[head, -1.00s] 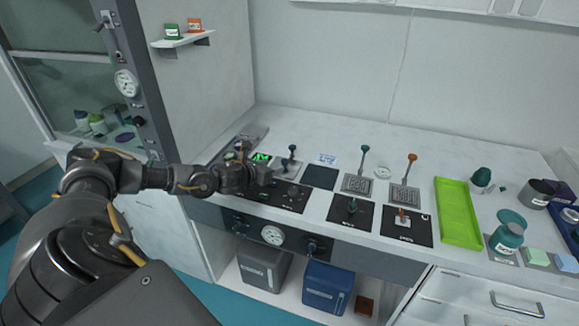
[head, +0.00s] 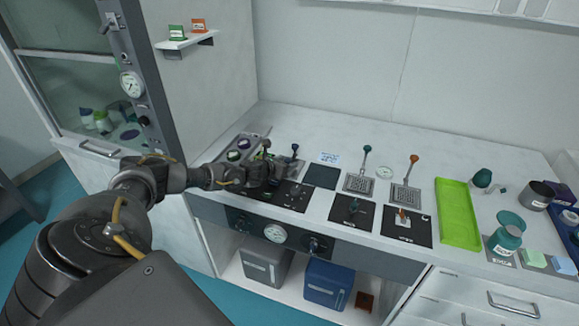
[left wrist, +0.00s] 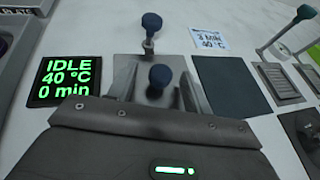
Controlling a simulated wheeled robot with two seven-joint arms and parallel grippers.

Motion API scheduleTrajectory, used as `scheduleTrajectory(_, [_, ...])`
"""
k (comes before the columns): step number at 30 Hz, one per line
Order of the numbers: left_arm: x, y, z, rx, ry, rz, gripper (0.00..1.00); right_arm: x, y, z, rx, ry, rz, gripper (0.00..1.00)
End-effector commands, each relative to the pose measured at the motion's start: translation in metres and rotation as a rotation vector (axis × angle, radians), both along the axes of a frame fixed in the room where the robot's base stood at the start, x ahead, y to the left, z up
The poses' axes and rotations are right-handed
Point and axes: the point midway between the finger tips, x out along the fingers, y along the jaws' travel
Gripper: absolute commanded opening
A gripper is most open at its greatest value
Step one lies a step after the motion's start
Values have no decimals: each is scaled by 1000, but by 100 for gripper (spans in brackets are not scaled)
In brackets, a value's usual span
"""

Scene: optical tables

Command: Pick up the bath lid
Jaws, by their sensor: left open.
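The bath lid shows in the left wrist view as a grey plate with a round blue knob (left wrist: 160,76). My left gripper (left wrist: 160,88) is open, with one finger on each side of this knob. The knob looks apart from both fingers; contact cannot be made out. In the head view my left gripper (head: 283,168) is low over the bath area and hides most of the lid. A second blue knob on a stalk (left wrist: 151,22) stands just behind the lid; it also shows in the head view (head: 295,148). My right gripper is not in view.
A display (left wrist: 68,78) reading IDLE, 40 °C, 0 min is left of the gripper. A dark flat pad (left wrist: 232,86) lies to the right. Baskets with green (head: 367,148) and orange (head: 413,158) handles stand further right, before a green tray (head: 457,212).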

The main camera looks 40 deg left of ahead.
Motion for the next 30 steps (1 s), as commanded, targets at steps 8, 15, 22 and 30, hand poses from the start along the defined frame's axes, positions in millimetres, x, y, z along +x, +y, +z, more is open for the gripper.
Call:
scheduleTrajectory(8, [0,-1,0,0,0,-1,37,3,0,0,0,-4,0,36])
scheduleTrajectory(15, [0,-1,0,0,0,-1,6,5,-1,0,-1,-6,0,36])
scheduleTrajectory(22, [1,-1,1,0,-1,-1,0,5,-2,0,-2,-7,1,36])
scheduleTrajectory(30, [1,-1,13,0,-4,-1,0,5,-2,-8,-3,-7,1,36])
